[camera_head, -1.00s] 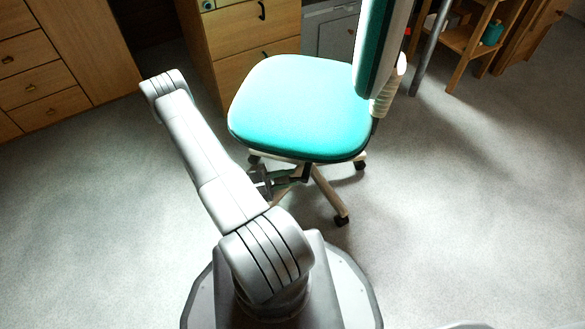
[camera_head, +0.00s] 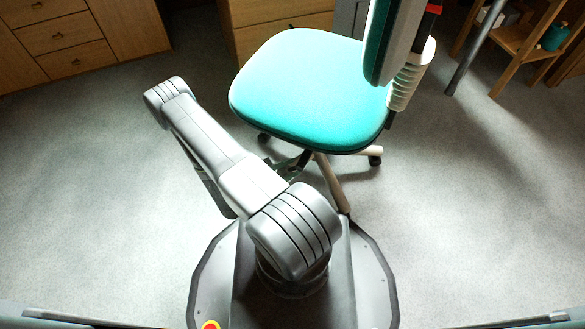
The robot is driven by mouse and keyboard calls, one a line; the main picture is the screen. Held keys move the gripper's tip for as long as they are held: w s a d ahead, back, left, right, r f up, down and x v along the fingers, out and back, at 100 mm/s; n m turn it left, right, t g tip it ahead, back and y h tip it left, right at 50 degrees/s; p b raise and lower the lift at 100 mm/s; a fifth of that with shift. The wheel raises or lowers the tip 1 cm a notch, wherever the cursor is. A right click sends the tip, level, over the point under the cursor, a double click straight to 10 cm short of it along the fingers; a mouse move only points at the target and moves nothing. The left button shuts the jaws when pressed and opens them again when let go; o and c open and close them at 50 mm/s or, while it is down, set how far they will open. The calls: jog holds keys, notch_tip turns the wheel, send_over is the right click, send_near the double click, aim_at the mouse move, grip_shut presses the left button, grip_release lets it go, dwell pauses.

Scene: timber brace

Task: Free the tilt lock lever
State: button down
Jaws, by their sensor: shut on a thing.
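The office chair has a turquoise seat (camera_head: 305,88) and an upright backrest (camera_head: 388,42) at its right. The tilt lock lever is under the seat and I cannot make it out clearly. My arm bends at the left and its forearm runs back under my upper arm toward the underside of the chair. My gripper (camera_head: 287,167) shows only as a small dark shape below the seat's front edge, partly behind my arm. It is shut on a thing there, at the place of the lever. Its fingertips are not clear.
Wooden drawers (camera_head: 62,35) stand at the back left, and a wooden shelf (camera_head: 520,45) at the back right. The grey floor is free at left and right.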

dwell(0.3)
jog(key=c, duration=1.2)
grip_release()
